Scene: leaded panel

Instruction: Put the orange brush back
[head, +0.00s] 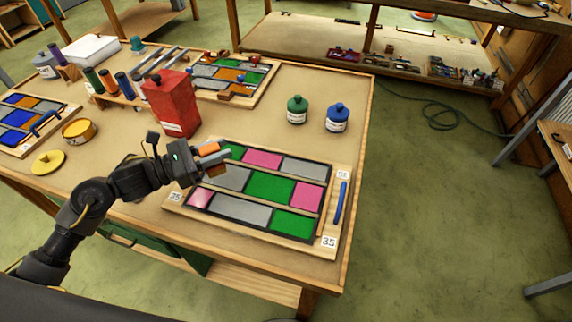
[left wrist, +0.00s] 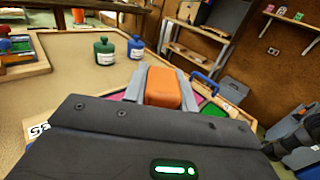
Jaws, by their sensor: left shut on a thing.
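My left gripper (head: 213,158) is shut on the orange brush (head: 208,149). It holds the brush above the upper left part of the near leaded panel (head: 240,213). In the left wrist view the brush's orange body (left wrist: 164,89) shows between the two grey fingers. A brown part of it shows below the fingers in the head view; the rest is hidden by the gripper. A blue-handled tool (head: 340,202) lies on the panel board's right margin. My right gripper is not in view.
A red can (head: 172,103) stands close behind my left gripper. Green (head: 297,110) and blue (head: 337,118) bottles stand behind the panel. A yellow tin (head: 79,131) and yellow lid (head: 48,162) are at the left.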

